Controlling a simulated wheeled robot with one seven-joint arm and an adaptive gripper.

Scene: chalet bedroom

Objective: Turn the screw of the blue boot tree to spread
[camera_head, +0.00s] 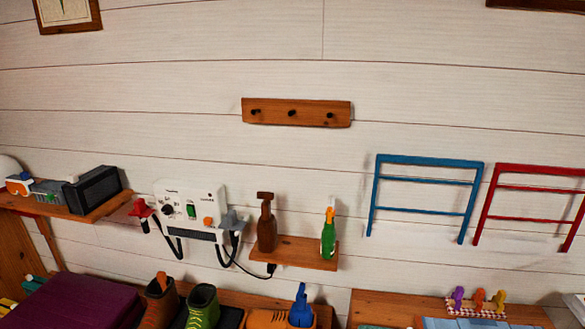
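A blue upright piece (301,308) with a narrow top shows at the bottom edge, beside or in an orange item (267,319). It may be the blue boot tree, but its lower part is cut off and I cannot make out a screw on it. A brown boot (160,302) and a green boot (202,307) stand to its left, both cut off below. My gripper is not in view.
A small wall shelf (305,252) holds a brown bottle (267,226) and a green bottle (328,236). A white wall unit (190,212) has hanging black cables. Blue (423,197) and red (530,203) racks are on the wall. A purple block (85,302) lies at lower left.

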